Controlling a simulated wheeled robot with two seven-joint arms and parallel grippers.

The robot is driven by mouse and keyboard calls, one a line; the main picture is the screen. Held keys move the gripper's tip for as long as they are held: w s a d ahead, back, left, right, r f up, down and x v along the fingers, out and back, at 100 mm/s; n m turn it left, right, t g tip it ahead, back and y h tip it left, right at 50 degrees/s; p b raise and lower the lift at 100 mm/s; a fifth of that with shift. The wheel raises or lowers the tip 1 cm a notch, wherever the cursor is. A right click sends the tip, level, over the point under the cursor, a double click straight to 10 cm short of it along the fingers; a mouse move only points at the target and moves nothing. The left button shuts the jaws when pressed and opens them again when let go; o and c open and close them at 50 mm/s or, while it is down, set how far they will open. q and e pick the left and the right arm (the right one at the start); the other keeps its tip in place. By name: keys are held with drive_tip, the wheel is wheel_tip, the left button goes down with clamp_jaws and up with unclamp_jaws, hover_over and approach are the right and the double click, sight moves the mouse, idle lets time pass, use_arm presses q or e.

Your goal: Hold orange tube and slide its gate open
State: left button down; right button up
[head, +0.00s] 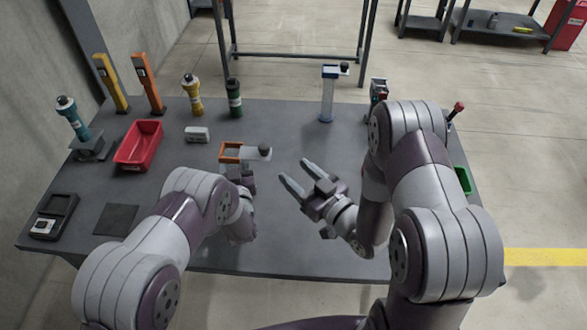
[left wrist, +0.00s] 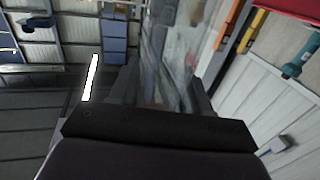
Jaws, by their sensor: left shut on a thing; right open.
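The orange tube has an orange rectangular rim (head: 231,151) and a clear, pale body. A dark round knob (head: 264,150) sits at its right side in the head view. My left gripper (head: 243,174) is shut on the tube and partly hidden by its own arm. In the left wrist view the clear tube body (left wrist: 172,50) fills the space between the fingers. I cannot tell how far the gate is open. My right gripper (head: 297,172) is open and empty, to the right of the tube and apart from it, with its fingers pointing up-left.
A blue-ended clear tube (head: 327,95) stands upright at the table's back. A red tray (head: 140,146), a white block (head: 197,134), and yellow (head: 193,94) and green (head: 234,98) cylinders lie or stand to the left and behind. The grey table (head: 300,130) has free room in the middle.

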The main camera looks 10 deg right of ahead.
use_arm(q)
drive_tip(key=shift+c, duration=2.2)
unclamp_jaws()
drive_tip(key=s+a+p, duration=0.1)
drive_tip(key=s, duration=1.9)
